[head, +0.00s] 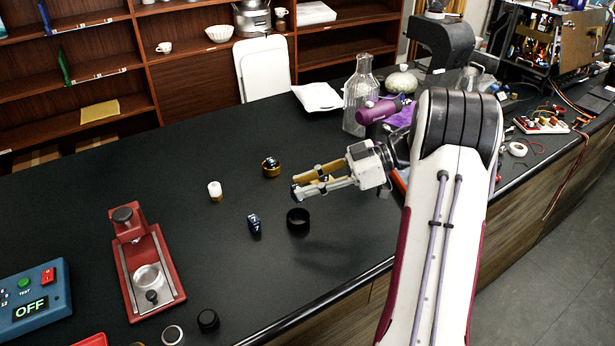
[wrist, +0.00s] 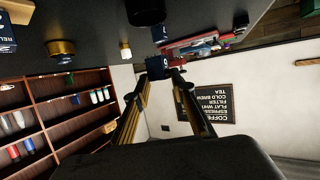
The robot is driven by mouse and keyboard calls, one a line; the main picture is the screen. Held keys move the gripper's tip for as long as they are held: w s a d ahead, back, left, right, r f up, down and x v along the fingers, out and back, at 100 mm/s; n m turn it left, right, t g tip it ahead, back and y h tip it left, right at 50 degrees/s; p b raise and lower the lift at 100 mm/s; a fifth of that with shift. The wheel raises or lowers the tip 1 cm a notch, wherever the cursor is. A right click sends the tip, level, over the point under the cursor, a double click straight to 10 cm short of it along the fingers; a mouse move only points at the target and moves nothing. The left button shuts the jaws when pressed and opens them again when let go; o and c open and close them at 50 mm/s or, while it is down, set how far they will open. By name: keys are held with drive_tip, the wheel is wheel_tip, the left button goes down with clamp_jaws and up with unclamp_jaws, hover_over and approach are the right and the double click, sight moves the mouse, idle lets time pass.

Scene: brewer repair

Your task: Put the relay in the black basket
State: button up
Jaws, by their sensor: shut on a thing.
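My gripper (head: 297,191) is shut on a small dark-blue block (wrist: 157,68) with a pale numeral on its face. It holds the block at its fingertips, in front of the counter in the wrist view. I cannot read the word relay on this block. A blue piece (wrist: 6,40) with white letters starting "REL" is cut off at the left edge of the wrist view. The round black basket (head: 298,219) stands on the counter just below the gripper in the head view, apart from it; the wrist view shows a black shape (wrist: 147,11) at the top.
A dark-blue block with a "7" (head: 254,225) stands left of the basket. A gold basket (head: 271,168) holds a dark thing. A white-topped piece (head: 215,189) and a red press (head: 147,270) are farther left.

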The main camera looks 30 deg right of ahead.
drive_tip(key=shift+f, duration=3.6)
drive_tip(key=o, duration=1.1)
drive_tip(key=shift+r, duration=3.5)
